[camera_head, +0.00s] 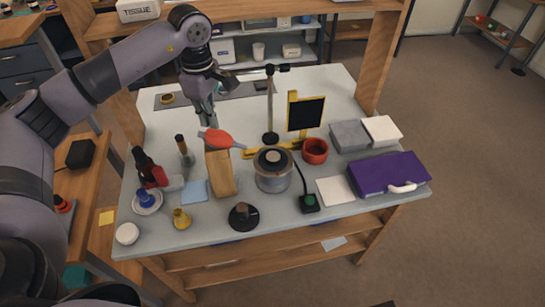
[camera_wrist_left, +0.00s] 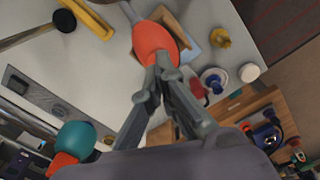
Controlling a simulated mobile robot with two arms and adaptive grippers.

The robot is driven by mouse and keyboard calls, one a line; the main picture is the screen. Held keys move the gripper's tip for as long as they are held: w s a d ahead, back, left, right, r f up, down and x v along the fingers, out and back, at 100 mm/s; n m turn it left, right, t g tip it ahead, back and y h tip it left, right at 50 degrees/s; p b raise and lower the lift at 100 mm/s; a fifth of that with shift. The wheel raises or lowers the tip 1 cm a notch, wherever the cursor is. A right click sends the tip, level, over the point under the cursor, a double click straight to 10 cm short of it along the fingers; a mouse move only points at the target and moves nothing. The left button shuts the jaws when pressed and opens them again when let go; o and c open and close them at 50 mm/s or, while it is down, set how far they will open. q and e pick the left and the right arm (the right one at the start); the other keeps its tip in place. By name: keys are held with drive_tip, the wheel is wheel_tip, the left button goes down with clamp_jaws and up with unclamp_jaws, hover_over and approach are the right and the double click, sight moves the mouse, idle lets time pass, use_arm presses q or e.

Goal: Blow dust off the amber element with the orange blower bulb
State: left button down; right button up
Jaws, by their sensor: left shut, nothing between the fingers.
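The orange blower bulb (camera_head: 215,138) rests on or against the top of a tan wooden block (camera_head: 220,174), with a grey nozzle pointing right. My left gripper (camera_head: 208,120) is just behind and above the bulb. In the left wrist view its fingertips (camera_wrist_left: 162,76) are close together beside the orange bulb (camera_wrist_left: 155,40), with nothing between them; I cannot tell whether they touch it. A small amber-toned disc (camera_head: 167,98), perhaps the amber element, lies on the grey mat (camera_head: 195,99) at the back left. My right gripper is not in view.
A lens barrel (camera_head: 273,170), red cup (camera_head: 315,151), black panel (camera_head: 306,113) and purple case (camera_head: 388,174) fill the right. A dark bottle (camera_head: 149,168) and small pots stand left.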

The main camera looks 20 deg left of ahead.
sight(212, 130)
use_arm(q)
drive_tip(key=shift+f+b, duration=1.2)
drive_tip(key=shift+f, duration=0.4)
drive_tip(key=shift+r, duration=0.15)
drive_tip(key=shift+r+p, duration=1)
drive_tip(key=shift+r, duration=0.5)
drive_tip(key=shift+f, duration=0.15)
drive_tip(key=shift+f+b, duration=1.25)
drive_tip(key=shift+f, duration=0.25)
drive_tip(key=shift+r+p, duration=1)
drive_tip(key=shift+r, duration=0.55)
